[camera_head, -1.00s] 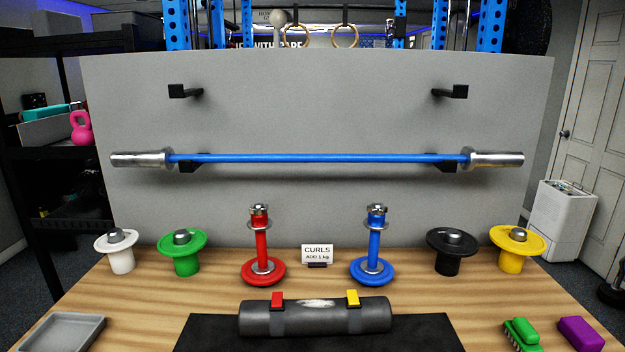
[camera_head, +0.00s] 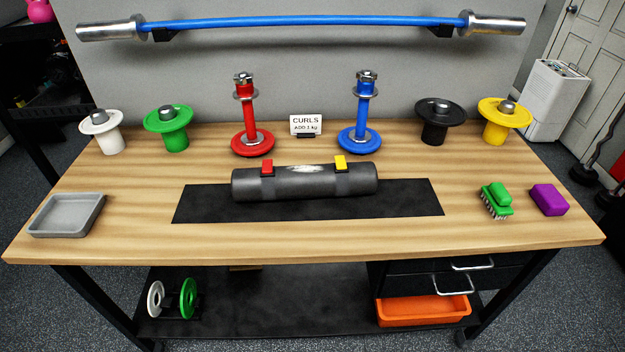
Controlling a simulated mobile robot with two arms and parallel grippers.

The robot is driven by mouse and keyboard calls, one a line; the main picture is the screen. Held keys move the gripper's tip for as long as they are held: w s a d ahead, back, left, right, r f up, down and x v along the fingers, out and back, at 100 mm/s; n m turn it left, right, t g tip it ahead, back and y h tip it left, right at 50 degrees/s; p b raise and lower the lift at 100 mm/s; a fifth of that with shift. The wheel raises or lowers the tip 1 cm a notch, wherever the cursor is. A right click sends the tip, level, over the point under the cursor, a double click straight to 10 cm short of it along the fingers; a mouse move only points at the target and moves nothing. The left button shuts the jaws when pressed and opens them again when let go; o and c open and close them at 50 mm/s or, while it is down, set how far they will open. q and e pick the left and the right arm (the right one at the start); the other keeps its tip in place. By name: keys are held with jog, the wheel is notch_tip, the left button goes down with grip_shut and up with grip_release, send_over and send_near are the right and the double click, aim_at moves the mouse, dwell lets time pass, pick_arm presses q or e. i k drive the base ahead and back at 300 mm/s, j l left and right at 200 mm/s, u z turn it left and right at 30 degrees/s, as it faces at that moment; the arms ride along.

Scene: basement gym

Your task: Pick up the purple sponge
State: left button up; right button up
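The purple sponge (camera_head: 549,199) is a small block lying on the right end of the wooden table top (camera_head: 400,235), near the right edge. A green scrub brush (camera_head: 497,200) with bristles lies just to its left, with a small gap between them. Nothing covers the sponge. Neither of my grippers shows in the head view.
A grey foam roller (camera_head: 305,182) lies on a black mat (camera_head: 205,203) mid-table. Behind it stand a red dumbbell (camera_head: 246,115), a blue dumbbell (camera_head: 362,115) and several plates on holders. A grey tray (camera_head: 67,215) is at left. An orange bin (camera_head: 423,310) sits below.

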aim_at(548, 198)
jog(key=z, duration=1.55)
jog(key=i+l, duration=0.15)
jog(key=i, duration=0.15)
jog(key=z, duration=0.05)
